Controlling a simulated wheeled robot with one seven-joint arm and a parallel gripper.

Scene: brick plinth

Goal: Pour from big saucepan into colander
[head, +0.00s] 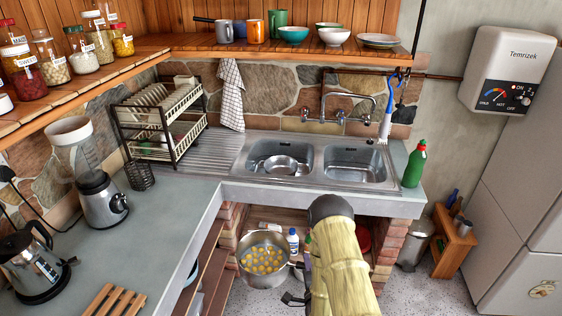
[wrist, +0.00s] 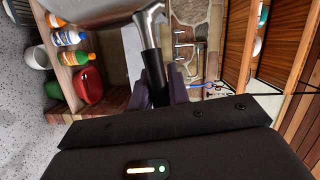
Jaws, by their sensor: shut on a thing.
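The big saucepan (head: 264,279) is a steel pot with several round yellow pieces in it, roughly upright in front of the counter, in the head view. My gripper (wrist: 160,97) is shut on its black handle (wrist: 150,64) in the wrist view. The pan's grey side (wrist: 95,10) shows there at the top left. In the head view my arm hides most of the handle and the grip. The colander (head: 281,165) appears as a round metal bowl in the left sink basin, behind and above the pan in the picture. Its holes are too small to tell.
The counter's front edge (head: 320,199) lies between pan and sink. The right basin (head: 354,167) looks empty. A faucet (head: 349,108) stands behind the basins, a green bottle (head: 415,164) at the right, a dish rack (head: 163,120) at the left. Bottles (head: 292,240) stand under the counter.

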